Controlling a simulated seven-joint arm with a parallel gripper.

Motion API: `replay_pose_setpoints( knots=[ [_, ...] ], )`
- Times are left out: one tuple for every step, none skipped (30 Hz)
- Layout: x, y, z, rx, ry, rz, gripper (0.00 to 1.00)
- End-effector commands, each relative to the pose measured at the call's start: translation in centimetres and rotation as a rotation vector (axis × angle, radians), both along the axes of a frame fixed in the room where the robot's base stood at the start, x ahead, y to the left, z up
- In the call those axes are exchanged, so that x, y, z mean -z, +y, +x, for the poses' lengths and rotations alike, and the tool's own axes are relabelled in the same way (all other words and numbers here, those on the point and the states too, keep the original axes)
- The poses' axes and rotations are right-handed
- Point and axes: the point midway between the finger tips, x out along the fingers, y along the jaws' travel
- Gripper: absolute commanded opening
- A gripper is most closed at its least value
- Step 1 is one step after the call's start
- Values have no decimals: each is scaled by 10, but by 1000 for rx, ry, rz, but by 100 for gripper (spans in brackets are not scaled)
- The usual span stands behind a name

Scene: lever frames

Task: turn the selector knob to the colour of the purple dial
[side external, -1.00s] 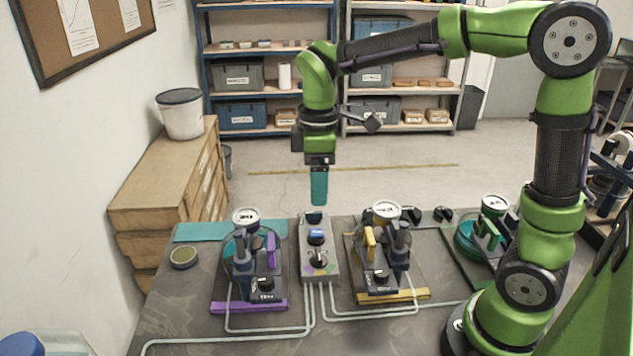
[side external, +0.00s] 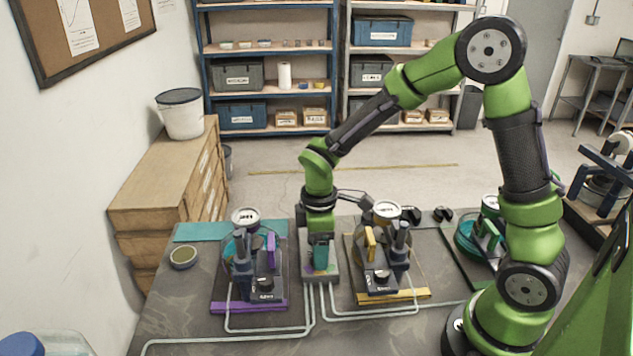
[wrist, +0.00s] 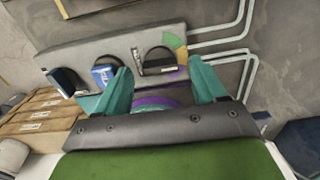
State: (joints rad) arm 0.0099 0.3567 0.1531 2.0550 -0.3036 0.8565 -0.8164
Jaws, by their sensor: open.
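The grey selector box (side external: 333,272) stands between two stations; my gripper (side external: 320,272) is low over it and hides the knob there. In the wrist view the black selector knob (wrist: 158,62) sits beside a yellow, green and purple arc (wrist: 181,52). Its bar lies roughly crosswise, right end near the green and purple patches; the exact pointing is unclear. My open gripper (wrist: 164,88) has teal fingers apart near the knob, with nothing seen held. The purple station (side external: 250,306) carries a round white dial (side external: 245,216), too small to read.
A black switch (wrist: 67,82) and a blue switch (wrist: 104,75) share the box with the knob. The yellow station (side external: 392,297) stands close on the right. Pale cables (side external: 323,305) leave the box's front. A small round dish (side external: 184,257) lies at left.

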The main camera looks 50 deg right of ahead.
Motion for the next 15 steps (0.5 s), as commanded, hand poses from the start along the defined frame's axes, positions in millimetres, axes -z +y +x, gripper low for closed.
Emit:
replay_pose_setpoints(
  knots=[
    [5,0,0,0,1,0,70],
    [7,0,0,0,1,0,70],
    [9,0,-1,1,1,0,70],
    [10,0,-1,0,1,0,70],
    [10,0,0,0,1,0,70],
    [11,0,0,0,0,0,70],
    [11,0,0,0,0,0,70],
    [11,0,0,0,0,0,70],
    [11,0,0,0,-1,1,70],
    [11,0,0,0,-1,1,70],
    [11,0,0,0,-1,-1,70],
    [11,0,0,0,0,0,70],
    [11,0,0,0,-1,-1,69],
    [11,0,0,0,-1,-1,64],
    [11,0,0,0,-1,-1,58]
  ],
)
